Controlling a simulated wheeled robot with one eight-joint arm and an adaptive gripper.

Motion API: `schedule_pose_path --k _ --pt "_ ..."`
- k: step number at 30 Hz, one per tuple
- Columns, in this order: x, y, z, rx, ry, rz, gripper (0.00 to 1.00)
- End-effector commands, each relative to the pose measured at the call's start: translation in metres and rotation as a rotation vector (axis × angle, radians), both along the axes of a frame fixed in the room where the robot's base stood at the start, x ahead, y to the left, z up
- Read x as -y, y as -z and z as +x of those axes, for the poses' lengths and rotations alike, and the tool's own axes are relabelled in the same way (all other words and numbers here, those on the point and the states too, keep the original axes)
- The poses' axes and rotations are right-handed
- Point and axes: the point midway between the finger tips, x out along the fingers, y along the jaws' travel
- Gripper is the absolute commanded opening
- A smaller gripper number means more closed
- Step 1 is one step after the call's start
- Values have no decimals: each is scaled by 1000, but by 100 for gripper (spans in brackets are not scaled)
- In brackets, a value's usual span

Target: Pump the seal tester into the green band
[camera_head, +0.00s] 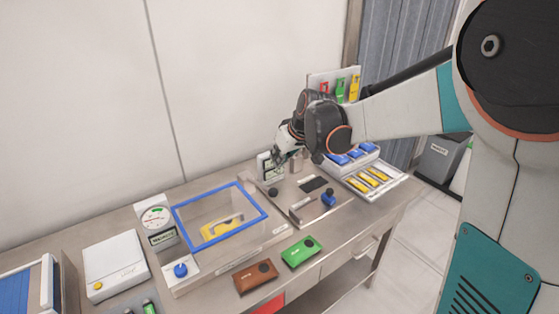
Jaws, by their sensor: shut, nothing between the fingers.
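A white upright panel with a round dial gauge (155,217) stands at the back left of the bench. Its face has coloured marks, but the needle reading is too small to tell. Beside it is a clear box with a blue frame (190,238), and a yellow item (222,227) shows inside. A blue knob (180,270) sits on a pale plate at the box's front left corner. I cannot tell for sure which parts make up the seal tester. My gripper (279,158) is shut and empty, over the back of the bench, right of the blue-framed box, by a small labelled white block (265,168).
A metal plate (296,190) with dark parts and a blue knob (328,198) lies below my gripper. Trays of blue and yellow items (370,180) stand right. A white box (115,265) stands left.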

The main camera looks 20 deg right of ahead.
Motion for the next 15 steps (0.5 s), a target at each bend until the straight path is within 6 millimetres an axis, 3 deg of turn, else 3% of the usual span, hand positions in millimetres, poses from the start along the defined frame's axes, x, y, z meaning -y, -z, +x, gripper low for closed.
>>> schedule_pose_path --k 10,15 --pt "-14 59 36 0 -2 -1 0" --pt "-13 83 31 0 1 -1 0"
